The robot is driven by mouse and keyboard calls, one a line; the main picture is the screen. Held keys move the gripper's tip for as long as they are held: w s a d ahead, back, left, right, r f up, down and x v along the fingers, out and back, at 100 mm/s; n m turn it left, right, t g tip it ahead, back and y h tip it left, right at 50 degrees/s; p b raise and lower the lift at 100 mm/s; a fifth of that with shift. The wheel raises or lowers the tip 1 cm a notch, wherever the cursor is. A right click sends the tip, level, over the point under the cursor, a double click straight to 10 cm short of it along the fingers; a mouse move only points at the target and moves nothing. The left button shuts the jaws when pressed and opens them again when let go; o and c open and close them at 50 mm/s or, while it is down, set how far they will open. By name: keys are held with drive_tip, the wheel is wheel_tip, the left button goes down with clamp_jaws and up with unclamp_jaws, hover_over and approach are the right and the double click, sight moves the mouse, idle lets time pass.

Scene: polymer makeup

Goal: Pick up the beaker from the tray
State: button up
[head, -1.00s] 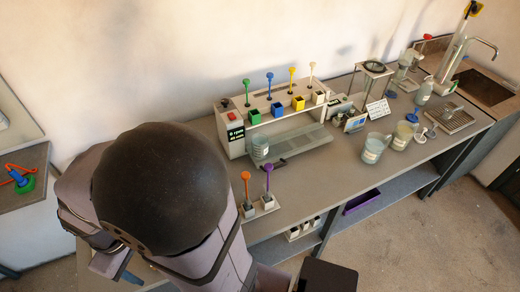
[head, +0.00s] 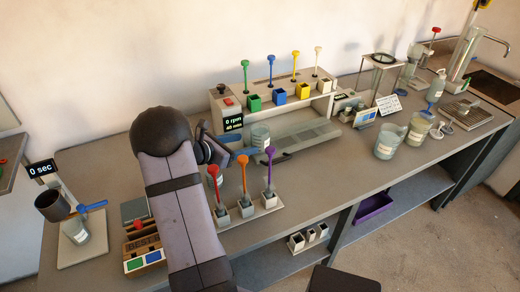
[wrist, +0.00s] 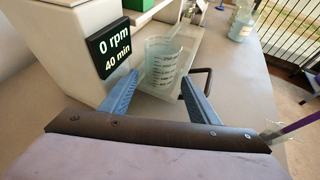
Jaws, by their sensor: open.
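The clear graduated beaker (head: 261,136) stands upright at the left end of the grey-green tray (head: 305,140), under the stirrer stand. In the wrist view the beaker (wrist: 162,66) is ahead of my gripper, in line with the gap between the fingers. My gripper (wrist: 161,80) is open, with one blue finger on each side of that gap. The fingertips reach close to the beaker's near side; I cannot tell whether they touch it. In the head view my gripper (head: 246,154) is just left of and in front of the beaker, and its wrist hides part of the area.
The stirrer stand's display box (head: 232,122) is close to the left finger. A dark handle (wrist: 205,80) is right of the beaker. Red, orange and purple stirrers (head: 243,178) stand in front. Larger beakers (head: 388,142) stand to the right, with bare bench between.

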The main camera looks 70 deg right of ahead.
sight(260, 137)
drive_tip(key=shift+x, duration=0.8)
drive_tip(key=shift+r+p+x, duration=0.15)
drive_tip(key=shift+p+x, duration=0.4)
drive_tip(key=shift+x, duration=1.25)
drive_tip(key=shift+r+p+x, duration=0.15)
drive_tip(key=shift+p+x, duration=0.4)
drive_tip(key=shift+x, duration=1.25)
drive_tip(key=shift+d+r, duration=0.1)
drive_tip(key=c, duration=0.9)
drive_tip(key=shift+o, duration=0.2)
drive_tip(key=shift+r, duration=0.15)
drive_tip(key=shift+r+b, duration=0.35)
drive_tip(key=shift+r, duration=0.05)
drive_tip(key=shift+n, duration=0.3)
drive_tip(key=w+a, duration=0.1)
drive_tip(key=a, duration=0.1)
drive_tip(key=w+a+b, duration=0.1)
drive_tip(key=a, duration=0.2)
drive_tip(key=w+a+b, duration=0.1)
drive_tip(key=a, duration=0.1)
drive_tip(key=shift+w+a+f, duration=0.1)
drive_tip(key=shift+w+a, duration=0.05)
drive_tip(key=shift+a, duration=0.1)
wheel_tip(260, 137, up, 14)
